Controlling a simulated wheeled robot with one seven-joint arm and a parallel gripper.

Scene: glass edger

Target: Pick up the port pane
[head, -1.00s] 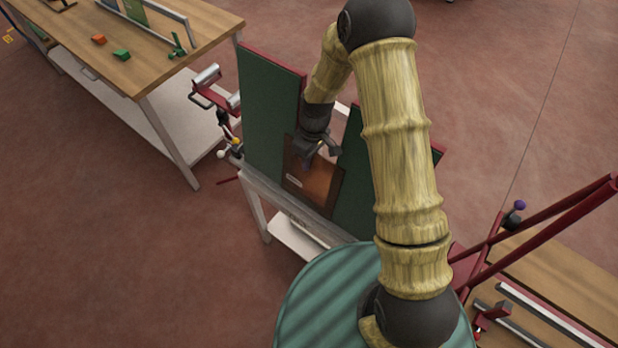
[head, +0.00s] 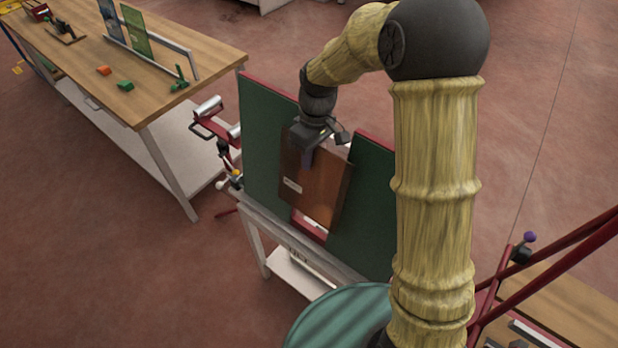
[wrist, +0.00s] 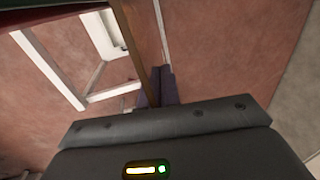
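The port pane, a reddish-brown upright sheet with a small pale label (head: 322,190), hangs from my gripper (head: 309,156) between two dark green backing panels. My gripper is shut on its upper edge. The pane's lower edge is above the stand's front rail, with a gap below it. In the wrist view the pane (wrist: 130,38) shows nearly edge-on as a thin brown strip between my dark fingertips (wrist: 158,88). The far side of the pane is hidden.
The green panels (head: 362,215) stand close on both sides of the pane, on a pale stand (head: 300,262). A wooden bench (head: 130,85) at upper left holds a rack with a green pane (head: 135,30) and small blocks. Open floor lies between and beyond.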

